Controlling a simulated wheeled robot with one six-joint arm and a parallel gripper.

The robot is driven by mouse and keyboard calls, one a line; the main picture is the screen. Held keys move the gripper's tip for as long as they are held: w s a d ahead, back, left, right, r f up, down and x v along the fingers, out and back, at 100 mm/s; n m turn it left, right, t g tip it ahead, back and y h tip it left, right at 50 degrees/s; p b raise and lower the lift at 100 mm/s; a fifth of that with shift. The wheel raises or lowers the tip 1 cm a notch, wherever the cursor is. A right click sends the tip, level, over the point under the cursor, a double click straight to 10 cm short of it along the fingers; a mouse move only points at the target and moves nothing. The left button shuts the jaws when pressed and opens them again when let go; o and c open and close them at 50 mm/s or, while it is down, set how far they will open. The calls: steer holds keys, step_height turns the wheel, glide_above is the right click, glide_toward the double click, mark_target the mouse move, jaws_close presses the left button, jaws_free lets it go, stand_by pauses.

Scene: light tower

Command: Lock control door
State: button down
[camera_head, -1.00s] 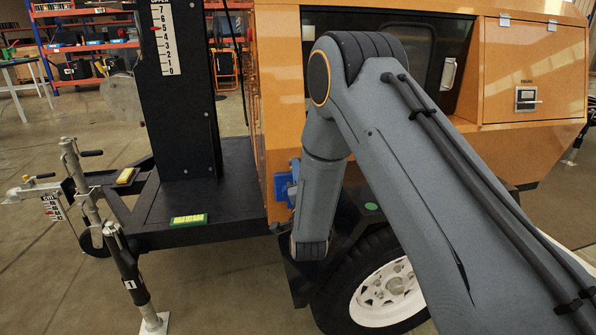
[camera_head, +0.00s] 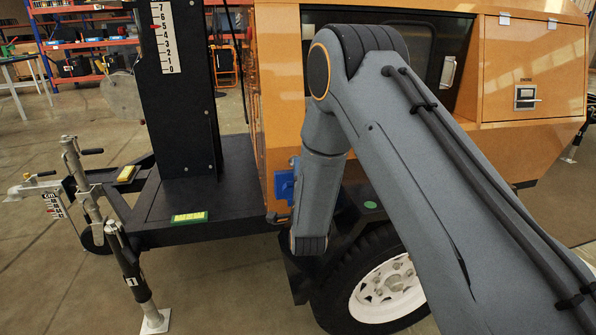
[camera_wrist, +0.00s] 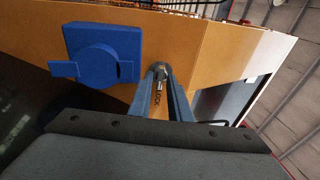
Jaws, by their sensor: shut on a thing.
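The orange control body (camera_head: 275,60) stands on the trailer. In the wrist view, a small dark metal lock knob (camera_wrist: 158,69) sticks out from the orange panel (camera_wrist: 205,50), with a "LOCK" label just below it. My gripper (camera_wrist: 161,82) is shut on this knob; its two blue-grey fingers run up to it from below. In the head view my forearm hides the fingers and the knob. I cannot tell which door the knob belongs to, or whether it is locked.
A blue socket box (camera_wrist: 104,52) with a round cover is left of my fingers; it also shows in the head view (camera_head: 284,186). A wheel (camera_head: 385,290) and fender lie below my arm. The mast (camera_head: 178,100) stands to the left.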

steer(key=c, duration=1.9)
jaws_free()
steer(key=shift+o, duration=0.2)
steer(key=shift+s, duration=0.1)
steer(key=v, duration=0.7)
steer(key=shift+s+f+p, duration=0.15)
steer(key=shift+s+p, duration=0.2)
